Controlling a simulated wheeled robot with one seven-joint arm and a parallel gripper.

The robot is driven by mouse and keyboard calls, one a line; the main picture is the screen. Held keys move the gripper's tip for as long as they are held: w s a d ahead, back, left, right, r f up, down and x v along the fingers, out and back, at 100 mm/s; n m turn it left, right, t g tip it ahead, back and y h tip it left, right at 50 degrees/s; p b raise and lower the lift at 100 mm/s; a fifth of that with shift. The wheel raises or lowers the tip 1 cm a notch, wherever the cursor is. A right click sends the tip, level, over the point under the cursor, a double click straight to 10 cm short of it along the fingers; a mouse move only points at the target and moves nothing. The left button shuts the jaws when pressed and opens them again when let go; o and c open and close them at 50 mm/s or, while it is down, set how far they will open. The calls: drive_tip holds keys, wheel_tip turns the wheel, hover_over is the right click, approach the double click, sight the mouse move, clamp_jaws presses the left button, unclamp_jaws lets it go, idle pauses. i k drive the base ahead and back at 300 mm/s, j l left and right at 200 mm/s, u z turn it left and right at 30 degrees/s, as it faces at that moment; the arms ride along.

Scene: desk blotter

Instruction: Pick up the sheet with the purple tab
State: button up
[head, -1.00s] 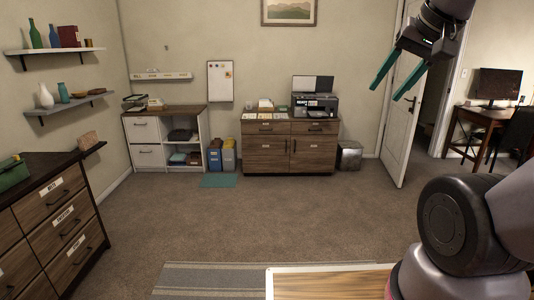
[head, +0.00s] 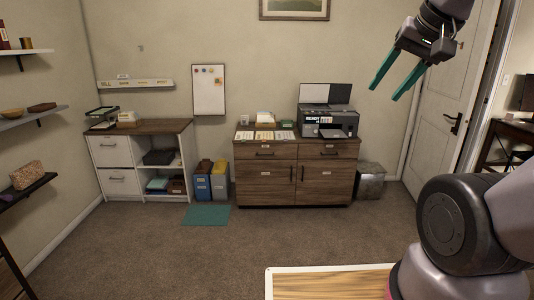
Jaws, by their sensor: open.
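I cannot make out a purple tab anywhere in the head view. Several small pale sheets or cards (head: 264,135) lie on top of the brown wooden cabinet (head: 258,178) against the back wall, left of the printer. They are too small to tell any tab colours. My gripper (head: 385,92) is at the upper right of the view, with its two teal fingers apart and nothing between them. It is raised in the air, well short of the cabinet.
A black and grey printer (head: 329,121) stands on the cabinet's right side. A white shelf unit (head: 116,165), blue and grey bins (head: 220,185) and a teal mat (head: 206,215) are to the left. A metal box (head: 370,182) stands right of the cabinet. The carpet ahead is clear.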

sight(285, 136)
drive_tip(key=i, duration=2.05)
drive_tip(key=i+u, duration=0.15)
drive_tip(key=i, duration=0.35)
drive_tip(key=i+l+u, duration=0.2)
drive_tip(key=i, duration=0.35)
drive_tip(key=i+l+u, duration=0.15)
drive_tip(key=i, duration=0.35)
